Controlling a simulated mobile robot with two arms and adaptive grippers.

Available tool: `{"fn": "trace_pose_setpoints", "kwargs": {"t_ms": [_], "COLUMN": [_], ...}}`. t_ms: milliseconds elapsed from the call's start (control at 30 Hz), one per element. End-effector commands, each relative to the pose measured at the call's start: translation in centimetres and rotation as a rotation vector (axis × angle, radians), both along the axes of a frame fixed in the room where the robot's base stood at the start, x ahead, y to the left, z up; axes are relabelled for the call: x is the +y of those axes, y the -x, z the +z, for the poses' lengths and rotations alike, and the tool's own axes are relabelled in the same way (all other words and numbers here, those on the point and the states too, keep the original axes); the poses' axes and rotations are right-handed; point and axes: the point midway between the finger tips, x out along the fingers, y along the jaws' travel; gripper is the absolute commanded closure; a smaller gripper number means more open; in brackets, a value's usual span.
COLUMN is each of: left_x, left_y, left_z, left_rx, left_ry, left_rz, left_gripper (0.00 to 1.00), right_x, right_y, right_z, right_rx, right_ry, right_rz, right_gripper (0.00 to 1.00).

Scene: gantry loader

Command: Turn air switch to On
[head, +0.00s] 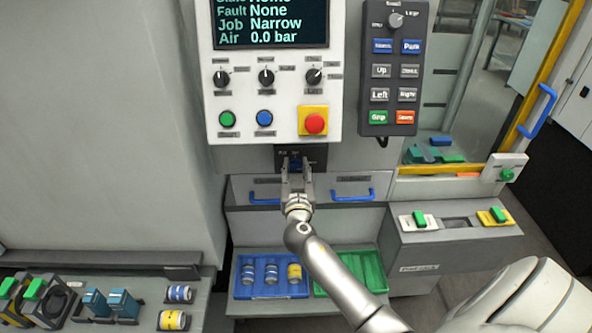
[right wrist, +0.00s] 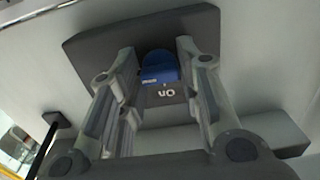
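The air switch is a dark box (head: 318,153) with a blue knob, mounted under the control panel. In the right wrist view the blue knob (right wrist: 159,68) sits on the dark plate (right wrist: 95,47), with the label "On" beside it, upside down in this view. My right gripper (head: 294,172) is in front of the switch. In the right wrist view its fingers (right wrist: 158,75) stand apart on both sides of the knob, with gaps visible. The panel display (head: 270,22) reads Air 0.0 bar. My left gripper is not in view.
The control panel (head: 275,95) above has several knobs and a red stop button (head: 315,123). A dark keypad (head: 393,70) hangs to its right. Drawers with blue handles (head: 352,196) are below the switch. A blue tray (head: 245,286) with cans and a green tray (head: 372,270) sit lower.

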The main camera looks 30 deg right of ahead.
Motion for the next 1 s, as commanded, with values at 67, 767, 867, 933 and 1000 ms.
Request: {"fn": "trace_pose_setpoints", "kwargs": {"t_ms": [67, 767, 867, 933, 1000], "left_x": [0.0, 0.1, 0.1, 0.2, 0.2], "left_y": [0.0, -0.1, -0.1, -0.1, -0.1], "left_z": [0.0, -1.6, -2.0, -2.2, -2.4], "left_rx": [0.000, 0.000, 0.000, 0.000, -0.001], "left_ry": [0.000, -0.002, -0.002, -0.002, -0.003], "left_rz": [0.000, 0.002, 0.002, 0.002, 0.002], "left_gripper": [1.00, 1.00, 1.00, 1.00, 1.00], "right_x": [0.0, 0.0, 0.0, 0.0, 0.0], "right_y": [0.0, 0.0, 0.0, 0.0, 0.0], "right_z": [0.0, -0.3, -0.3, -0.2, -0.2], "right_rx": [0.000, 0.117, 0.165, 0.200, 0.234], "right_ry": [0.000, 0.191, 0.269, 0.326, 0.382], "right_rz": [0.000, 0.000, 0.000, 0.000, 0.001], "right_gripper": [0.82, 0.94, 0.94, 0.94, 0.94]}}
